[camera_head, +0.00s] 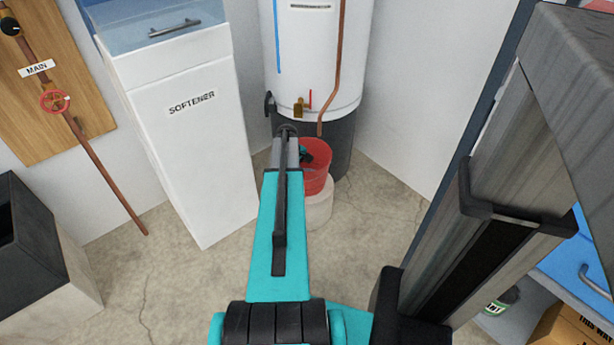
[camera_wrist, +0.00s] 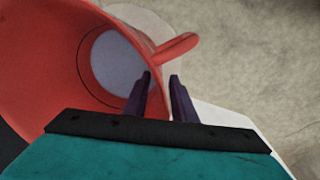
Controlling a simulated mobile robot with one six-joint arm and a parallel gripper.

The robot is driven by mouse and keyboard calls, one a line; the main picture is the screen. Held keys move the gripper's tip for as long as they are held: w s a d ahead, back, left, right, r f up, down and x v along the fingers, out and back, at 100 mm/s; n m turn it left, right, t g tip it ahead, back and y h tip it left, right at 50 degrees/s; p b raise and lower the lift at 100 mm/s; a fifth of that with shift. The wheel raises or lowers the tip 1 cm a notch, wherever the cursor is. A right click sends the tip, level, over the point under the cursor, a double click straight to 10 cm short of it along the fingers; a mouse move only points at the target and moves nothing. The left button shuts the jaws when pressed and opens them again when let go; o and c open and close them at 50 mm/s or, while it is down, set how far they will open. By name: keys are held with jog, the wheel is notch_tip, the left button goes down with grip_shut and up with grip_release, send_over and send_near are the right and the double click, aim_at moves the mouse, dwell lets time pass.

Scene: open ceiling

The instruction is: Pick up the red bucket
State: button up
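The red bucket (camera_head: 319,180) stands upright on a pale round base (camera_head: 320,208) in front of the water heater. In the wrist view the bucket (camera_wrist: 45,60) fills the left side, its inside and pale bottom showing, with a red loop-like handle (camera_wrist: 178,46) at its right side. My gripper (camera_wrist: 160,82) is open. Its two dark fingers are apart at the bucket's right side, just below the handle in the picture, with part of the red wall showing between them. I cannot tell whether they touch it. In the head view my arm hides the bucket's left part.
The white water heater (camera_head: 318,60) with a brass valve (camera_head: 299,107) and copper pipe rises right behind the bucket. A white softener cabinet (camera_head: 190,120) stands to the left. Concrete floor (camera_head: 385,205) is clear right of the bucket.

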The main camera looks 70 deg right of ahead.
jog(key=shift+d+f, duration=0.1)
jog(key=shift+f, duration=0.4)
grip_shut()
dwell(1.4)
